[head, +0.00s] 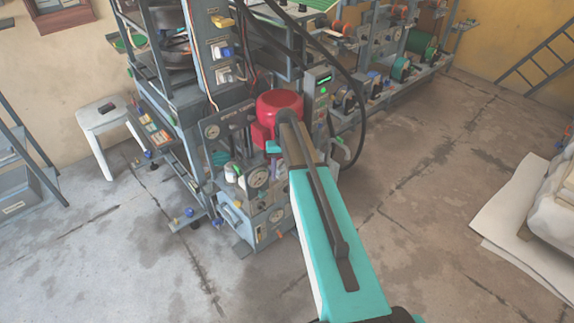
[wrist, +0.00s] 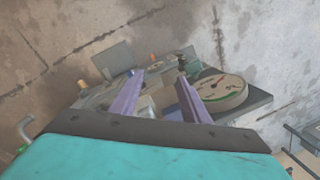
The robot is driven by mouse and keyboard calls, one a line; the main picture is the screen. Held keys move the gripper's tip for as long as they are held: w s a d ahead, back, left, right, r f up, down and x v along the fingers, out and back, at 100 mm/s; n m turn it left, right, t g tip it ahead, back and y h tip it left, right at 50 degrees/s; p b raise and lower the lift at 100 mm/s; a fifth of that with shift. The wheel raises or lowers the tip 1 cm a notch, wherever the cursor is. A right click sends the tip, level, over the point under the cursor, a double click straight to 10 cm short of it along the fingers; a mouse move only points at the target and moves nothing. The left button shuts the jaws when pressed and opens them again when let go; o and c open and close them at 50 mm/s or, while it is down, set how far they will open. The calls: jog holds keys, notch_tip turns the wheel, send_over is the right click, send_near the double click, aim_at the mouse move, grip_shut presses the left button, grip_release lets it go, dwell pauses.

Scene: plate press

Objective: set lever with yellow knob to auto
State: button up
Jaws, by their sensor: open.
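A small yellow piece (head: 222,21) shows high on the grey press column in the head view. I cannot tell whether it is the knob of the lever, and no lever setting or auto label is readable. In the wrist view, my gripper (wrist: 158,85) is open, with its two purple fingers apart over a grey panel. In the head view my arm hides the fingertips.
A red rounded motor (head: 279,104) stands beside my arm's end. Pressure gauges (head: 257,176) crowd the low front unit. Black hoses (head: 345,60) arch to the right. A white stool (head: 105,122) stands left, and a pale sheet (head: 505,225) lies right. The floor between is clear.

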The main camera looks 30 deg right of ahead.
notch_tip(320, 180, up, 11)
jog(key=t, duration=0.1)
send_over(283, 162)
jog(key=s+d, duration=0.2)
jog(key=s, duration=0.1)
jog(key=shift+w+d+f+m, duration=0.1)
jog(key=shift+w+f+m, duration=0.05)
jog(key=shift+m, duration=0.15)
jog(key=shift+f, duration=0.1)
notch_tip(283, 162, down, 14)
jog(key=a+p, duration=0.1)
jog(key=shift+w+a+r, duration=0.2)
grip_shut()
